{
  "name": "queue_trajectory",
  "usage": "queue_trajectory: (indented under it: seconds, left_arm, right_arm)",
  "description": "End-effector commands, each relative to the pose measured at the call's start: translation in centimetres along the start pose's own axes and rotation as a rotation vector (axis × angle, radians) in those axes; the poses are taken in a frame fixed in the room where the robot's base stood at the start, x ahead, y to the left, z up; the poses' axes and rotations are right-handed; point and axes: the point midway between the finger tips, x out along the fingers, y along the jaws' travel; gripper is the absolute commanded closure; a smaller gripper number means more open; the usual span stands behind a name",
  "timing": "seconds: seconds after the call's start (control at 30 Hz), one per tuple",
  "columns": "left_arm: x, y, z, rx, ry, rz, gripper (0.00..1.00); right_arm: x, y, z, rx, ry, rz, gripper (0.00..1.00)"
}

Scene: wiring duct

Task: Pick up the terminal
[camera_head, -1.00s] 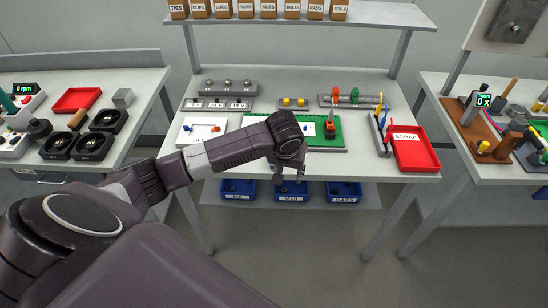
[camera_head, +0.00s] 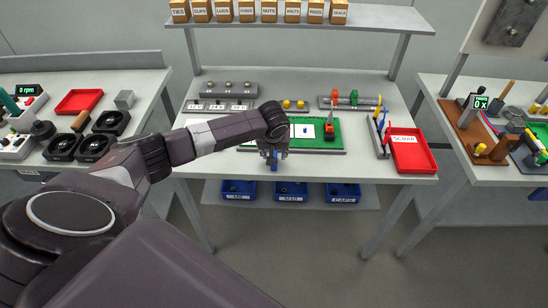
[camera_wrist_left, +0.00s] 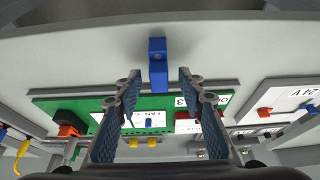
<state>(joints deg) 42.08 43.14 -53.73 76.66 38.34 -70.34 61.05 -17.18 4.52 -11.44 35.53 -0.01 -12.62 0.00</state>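A blue terminal block (camera_wrist_left: 158,62) lies on the grey bench top in the left wrist view, just beyond and between my fingertips. My left gripper (camera_wrist_left: 157,88) is open, one finger on each side of the block's line, with no contact visible. In the head view my left gripper (camera_head: 273,158) hangs over the front part of the bench, with a bit of blue at its tips that I cannot clearly tell apart from the fingers. A smaller blue piece (camera_wrist_left: 148,123) sits on a white card on the green board. My right gripper is not in view.
The green board (camera_head: 325,142) lies just behind my left gripper, with an orange-and-black part (camera_head: 328,134) on it. A red scrap tray (camera_head: 412,155) is at the bench's right. Blue bins (camera_head: 291,192) sit below.

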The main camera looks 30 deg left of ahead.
Motion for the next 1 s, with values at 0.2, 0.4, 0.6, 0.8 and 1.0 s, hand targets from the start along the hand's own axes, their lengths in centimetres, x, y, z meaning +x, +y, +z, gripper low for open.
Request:
queue_trajectory:
  seconds: [0.2, 0.4, 0.6, 0.8, 1.0]
  left_arm:
    - [0.80, 0.02, 0.00, 0.001, 0.001, 0.000, 0.64]
    - [0.78, 0.02, 0.00, 0.001, 0.001, 0.000, 0.69]
    - [0.76, 0.01, 0.00, 0.000, 0.001, 0.000, 0.91]
    - [0.75, 0.01, -0.01, 0.000, 0.001, 0.000, 1.00]
    - [0.54, 0.04, -0.13, 0.000, 0.002, 0.001, 1.00]
  right_arm:
    - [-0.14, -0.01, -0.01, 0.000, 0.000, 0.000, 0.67]
    - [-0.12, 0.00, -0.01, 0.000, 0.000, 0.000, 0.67]
    - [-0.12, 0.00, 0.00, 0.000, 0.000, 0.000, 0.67]
    - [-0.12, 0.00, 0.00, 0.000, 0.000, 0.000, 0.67]
    - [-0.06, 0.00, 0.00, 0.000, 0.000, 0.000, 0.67]
